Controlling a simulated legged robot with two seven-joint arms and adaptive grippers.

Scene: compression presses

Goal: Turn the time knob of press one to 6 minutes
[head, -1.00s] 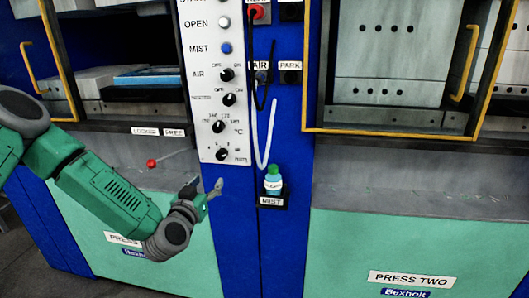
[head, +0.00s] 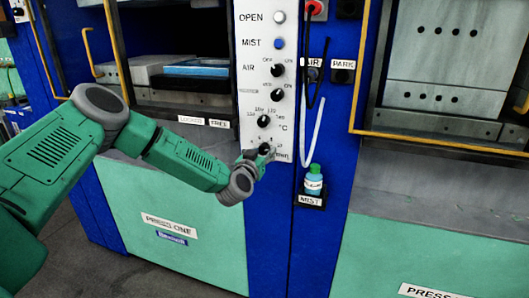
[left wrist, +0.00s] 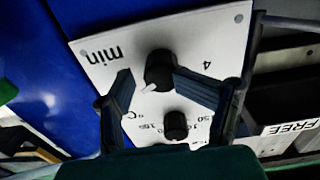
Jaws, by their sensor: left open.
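The time knob (head: 265,149) is the lowest black knob on press one's white control panel (head: 247,62). In the left wrist view, the time knob (left wrist: 158,66) sits beside the "min" label, upside down there, with its white pointer toward the lower left. My left gripper (head: 257,160) is at the panel's lower end. In the left wrist view, its open fingers (left wrist: 152,77) lie either side of the time knob, the right finger very near it. I cannot tell whether they touch it. My right gripper is not in view.
The °C knob (head: 264,121) is just above the time knob, with more knobs and the MIST button (head: 278,43) higher. A small bottle (head: 313,181) stands in the MIST holder at right, below a hanging white hose (head: 316,135). Press two is further right.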

